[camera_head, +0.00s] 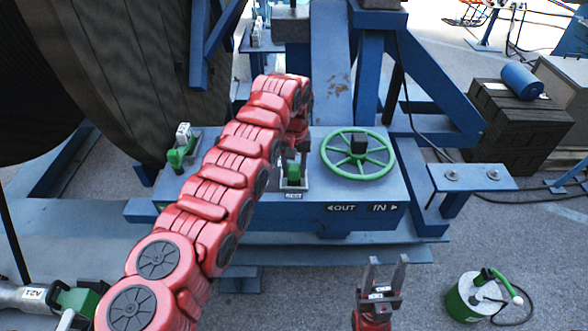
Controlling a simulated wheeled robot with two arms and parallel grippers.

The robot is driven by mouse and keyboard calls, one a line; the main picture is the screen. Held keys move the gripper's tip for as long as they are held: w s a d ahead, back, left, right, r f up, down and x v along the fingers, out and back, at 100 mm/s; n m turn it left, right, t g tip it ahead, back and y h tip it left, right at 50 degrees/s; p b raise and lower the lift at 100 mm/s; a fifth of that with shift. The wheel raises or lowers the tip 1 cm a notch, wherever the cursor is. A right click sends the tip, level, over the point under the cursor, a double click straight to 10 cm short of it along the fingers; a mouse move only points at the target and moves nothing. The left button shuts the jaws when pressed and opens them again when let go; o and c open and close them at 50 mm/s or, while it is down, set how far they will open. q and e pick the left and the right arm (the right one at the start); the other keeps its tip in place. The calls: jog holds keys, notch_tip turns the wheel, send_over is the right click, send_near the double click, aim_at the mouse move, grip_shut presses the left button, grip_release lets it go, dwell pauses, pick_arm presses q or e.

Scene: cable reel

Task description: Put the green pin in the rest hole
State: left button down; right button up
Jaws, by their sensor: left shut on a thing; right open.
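My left arm comes in from the lower left, and its gripper (297,160) points down over the blue control bench (240,205). It is shut on the green pin (293,173), whose green top shows between the fingers. The pin is at a small grey bracket (292,186) with a white label, left of the green handwheel (358,154). I cannot tell whether the pin sits in a hole there; its lower part and the rest hole are not clearly visible. My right gripper (386,276) is open and empty, in front of the bench, fingers up.
A green fitting (178,154) with a white block stands at the bench's left end. The large dark reel (130,70) is behind it. A blue side shelf (473,177) lies at right. A green-and-white canister (472,298) stands on the floor.

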pick_arm(q)
jog(key=shift+c, duration=1.6)
grip_release()
jog(key=shift+r, duration=0.15)
jog(key=shift+r+b, duration=0.35)
notch_tip(320, 180, up, 5)
jog(key=shift+s+d+r+b, duration=0.1)
jog(key=shift+r+b, duration=0.1)
jog(key=shift+b, duration=0.8)
notch_tip(320, 180, up, 11)
jog(key=p, duration=1)
